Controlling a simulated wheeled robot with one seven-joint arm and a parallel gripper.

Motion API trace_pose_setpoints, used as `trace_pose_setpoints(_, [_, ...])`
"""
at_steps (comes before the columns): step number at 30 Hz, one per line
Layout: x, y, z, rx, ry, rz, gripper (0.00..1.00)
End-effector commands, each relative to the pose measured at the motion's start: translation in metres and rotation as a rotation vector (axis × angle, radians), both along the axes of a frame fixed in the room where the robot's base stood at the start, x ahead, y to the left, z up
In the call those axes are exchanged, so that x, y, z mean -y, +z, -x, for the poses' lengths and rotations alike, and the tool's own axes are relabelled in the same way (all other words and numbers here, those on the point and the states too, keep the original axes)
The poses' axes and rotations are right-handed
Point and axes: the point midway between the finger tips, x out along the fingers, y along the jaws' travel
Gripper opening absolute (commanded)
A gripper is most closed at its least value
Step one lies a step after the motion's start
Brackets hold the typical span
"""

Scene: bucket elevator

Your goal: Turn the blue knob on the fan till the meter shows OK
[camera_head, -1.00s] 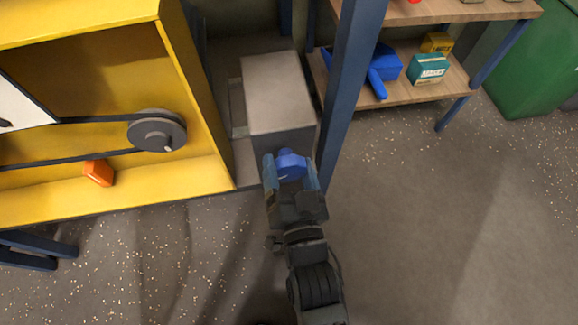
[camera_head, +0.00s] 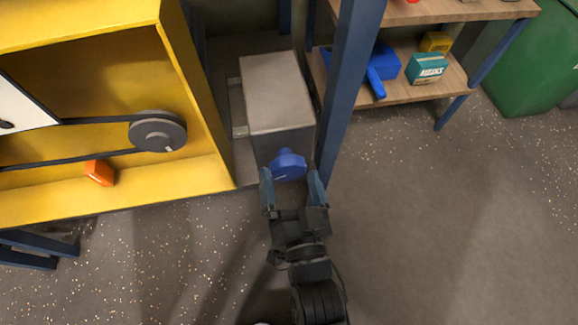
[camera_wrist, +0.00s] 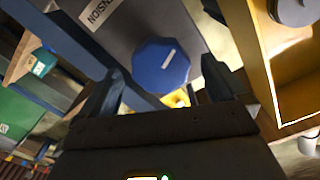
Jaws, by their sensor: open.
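The blue knob (camera_head: 288,165) sticks out from the front of a grey box (camera_head: 276,92) in the head view. In the wrist view the knob (camera_wrist: 160,66) shows its face with a white line mark, tilted up to the right. My gripper (camera_head: 293,183) is open, its fingers just short of the knob, one to each side, with nothing held. The grey box carries a partly cut-off label in the wrist view (camera_wrist: 99,12). No meter that I can read is in view; a small green-lit display (camera_wrist: 148,177) is cut off at the wrist view's bottom edge.
A yellow housing (camera_head: 200,95) with a belt and pulley (camera_head: 157,131) stands left of the box. A blue post (camera_head: 350,85) stands close on its right. A wooden shelf (camera_head: 440,92) holds a blue scoop and small boxes. The floor in front is clear.

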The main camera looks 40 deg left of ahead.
Motion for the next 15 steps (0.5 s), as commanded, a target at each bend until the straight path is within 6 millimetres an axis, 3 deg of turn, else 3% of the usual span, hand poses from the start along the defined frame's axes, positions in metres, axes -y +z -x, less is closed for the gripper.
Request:
trace_pose_setpoints(7, [0.029, 0.0, 0.025, -0.001, 0.0, 0.001, 0.98])
trace_pose_setpoints(15, [0.037, 0.0, 0.032, 0.0, 0.0, 0.0, 0.98])
